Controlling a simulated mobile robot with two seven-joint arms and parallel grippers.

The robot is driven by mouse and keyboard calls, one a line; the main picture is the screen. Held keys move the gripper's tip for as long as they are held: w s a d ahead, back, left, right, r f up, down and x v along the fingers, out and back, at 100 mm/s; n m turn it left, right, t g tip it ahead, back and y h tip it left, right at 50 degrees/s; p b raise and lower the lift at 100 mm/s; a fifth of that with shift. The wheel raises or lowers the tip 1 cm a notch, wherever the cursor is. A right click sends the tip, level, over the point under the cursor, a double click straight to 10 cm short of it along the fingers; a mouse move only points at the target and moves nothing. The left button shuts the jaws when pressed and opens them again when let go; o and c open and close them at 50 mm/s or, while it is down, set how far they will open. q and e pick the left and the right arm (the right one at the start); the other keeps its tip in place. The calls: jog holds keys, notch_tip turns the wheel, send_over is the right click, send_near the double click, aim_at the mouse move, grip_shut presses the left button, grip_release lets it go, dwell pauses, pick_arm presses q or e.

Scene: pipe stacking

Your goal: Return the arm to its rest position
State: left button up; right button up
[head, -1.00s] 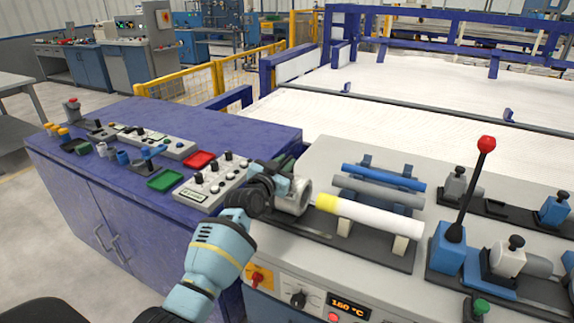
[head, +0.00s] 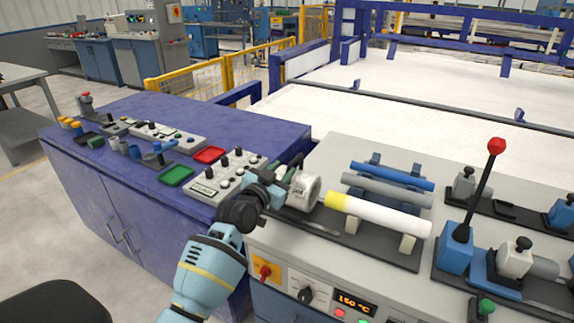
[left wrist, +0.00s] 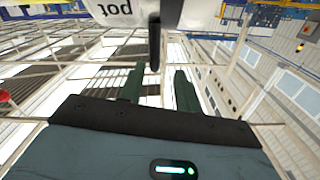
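My left arm (head: 212,262) comes in from the bottom left in the head view. Its gripper (head: 292,172) is by the near left end of the pipe machine, in front of the grey metal cylinder (head: 306,190). I cannot tell whether it touches it. In the left wrist view the two dark green fingers (left wrist: 158,82) stand apart with nothing held between them. A white pipe with a yellow end (head: 385,214) lies on supports, its yellow end towards the cylinder. A blue pipe (head: 392,176) and a grey pipe (head: 385,190) lie behind it. My right gripper is not in view.
A control panel (head: 222,180) and red and green trays (head: 177,177) are on the purple bench (head: 120,175) at left. A red-knobbed lever (head: 484,190) and clamps stand on the machine at right. A large white bed (head: 400,100) lies behind.

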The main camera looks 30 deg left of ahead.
pick_arm(q)
jog(key=shift+s, duration=0.7)
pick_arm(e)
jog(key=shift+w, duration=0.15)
pick_arm(q)
jog(key=shift+a, duration=0.1)
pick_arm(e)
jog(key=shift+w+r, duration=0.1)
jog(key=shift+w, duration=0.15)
pick_arm(q)
jog(key=shift+f, duration=0.1)
